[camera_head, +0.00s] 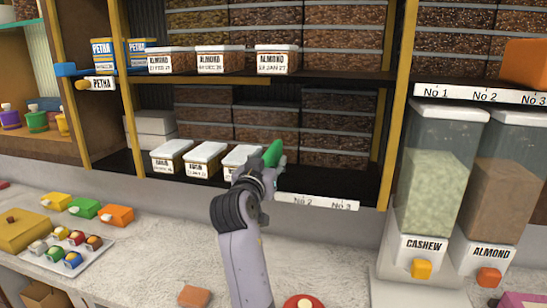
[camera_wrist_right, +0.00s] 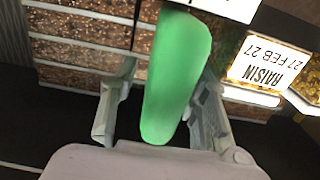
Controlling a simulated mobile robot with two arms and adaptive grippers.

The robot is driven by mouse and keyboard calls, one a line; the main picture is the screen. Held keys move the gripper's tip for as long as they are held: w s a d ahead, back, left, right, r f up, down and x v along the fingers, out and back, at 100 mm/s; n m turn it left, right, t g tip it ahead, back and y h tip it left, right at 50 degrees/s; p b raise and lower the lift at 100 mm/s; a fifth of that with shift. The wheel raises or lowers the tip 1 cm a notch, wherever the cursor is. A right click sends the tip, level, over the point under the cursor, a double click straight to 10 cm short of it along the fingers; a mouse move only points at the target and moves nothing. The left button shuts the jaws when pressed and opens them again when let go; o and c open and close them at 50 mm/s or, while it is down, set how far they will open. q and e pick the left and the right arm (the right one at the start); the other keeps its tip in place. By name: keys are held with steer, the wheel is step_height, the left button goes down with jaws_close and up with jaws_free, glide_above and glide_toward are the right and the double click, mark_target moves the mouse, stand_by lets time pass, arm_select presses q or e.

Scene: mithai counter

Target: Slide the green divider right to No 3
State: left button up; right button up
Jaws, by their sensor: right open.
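The green divider (camera_head: 272,153) stands on the lower shelf, just right of the raisin tubs. It also shows in the right wrist view (camera_wrist_right: 174,80) as a rounded green bar. My right gripper (camera_head: 266,176) is in front of it and hides its lower part. In the wrist view my right gripper (camera_wrist_right: 160,110) is open, with one finger on each side of the divider; contact is not clear. The shelf edge label strip (camera_head: 318,202) shows No 2 and No 3 to the right of my gripper. My left gripper is not in view.
Several raisin tubs (camera_head: 205,158) stand left of the divider. Almond tubs (camera_head: 212,60) stand on the shelf above. Right of the divider, the lower shelf (camera_head: 325,180) is bare at the front. Cashew (camera_head: 437,170) and almond (camera_head: 500,190) dispensers stand at the right, under another numbered strip.

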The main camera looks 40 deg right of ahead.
steer(key=shift+s+a+r, duration=0.1)
steer(key=shift+a+r, duration=0.1)
steer(key=shift+a, duration=0.05)
steer(key=shift+c, duration=0.2)
steer(key=shift+d, duration=0.1)
jaws_close()
stand_by(0.5)
